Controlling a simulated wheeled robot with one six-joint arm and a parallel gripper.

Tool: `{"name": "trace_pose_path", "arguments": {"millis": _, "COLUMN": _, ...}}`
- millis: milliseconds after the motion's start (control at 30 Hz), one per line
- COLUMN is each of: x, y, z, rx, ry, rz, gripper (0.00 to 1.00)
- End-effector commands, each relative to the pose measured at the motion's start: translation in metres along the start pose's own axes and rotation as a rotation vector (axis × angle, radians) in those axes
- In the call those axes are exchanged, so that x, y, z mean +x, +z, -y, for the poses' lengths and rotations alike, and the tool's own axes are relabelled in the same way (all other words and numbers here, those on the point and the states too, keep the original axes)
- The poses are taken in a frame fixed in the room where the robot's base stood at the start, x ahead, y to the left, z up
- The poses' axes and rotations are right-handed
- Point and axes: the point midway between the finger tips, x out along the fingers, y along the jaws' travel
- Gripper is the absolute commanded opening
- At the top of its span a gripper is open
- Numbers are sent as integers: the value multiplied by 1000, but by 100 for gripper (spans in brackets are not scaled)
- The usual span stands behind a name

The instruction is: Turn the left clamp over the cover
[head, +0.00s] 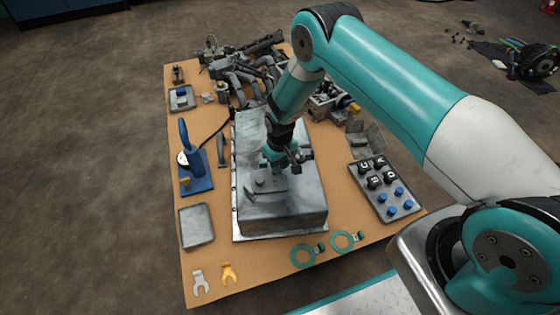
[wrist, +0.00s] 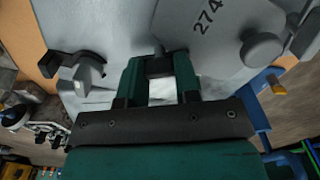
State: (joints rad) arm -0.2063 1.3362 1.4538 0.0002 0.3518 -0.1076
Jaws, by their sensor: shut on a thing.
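The grey cover (wrist: 215,30) carries the number 274 and a round knob (wrist: 262,48). It lies on the metal housing (head: 285,212), where the knob shows small in the head view (head: 261,183). My gripper (wrist: 158,72) is low over the cover's edge, its green fingers shut on a small grey piece, the left clamp (wrist: 158,66). The fingers hide most of this clamp, so its exact angle cannot be told. Another clamp (wrist: 78,70) with a dark lever stands apart on the housing, left of the fingers in the wrist view. In the head view my gripper (head: 280,165) hides part of the cover.
A blue hand tool (head: 193,165) stands left of the housing, with an empty tray (head: 195,226) in front of it. A tray of black and blue knobs (head: 386,188) lies to the right. Engine parts (head: 240,75) crowd the back. Two green rings (head: 303,255) lie in front.

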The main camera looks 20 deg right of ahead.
Motion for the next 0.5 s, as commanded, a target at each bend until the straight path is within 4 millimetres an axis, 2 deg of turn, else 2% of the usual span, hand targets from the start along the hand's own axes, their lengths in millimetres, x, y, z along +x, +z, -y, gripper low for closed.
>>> {"name": "trace_pose_path", "arguments": {"millis": 500, "x": -1, "y": -1, "z": 0, "rx": -394, "ry": 0, "rz": -2, "gripper": 6}}
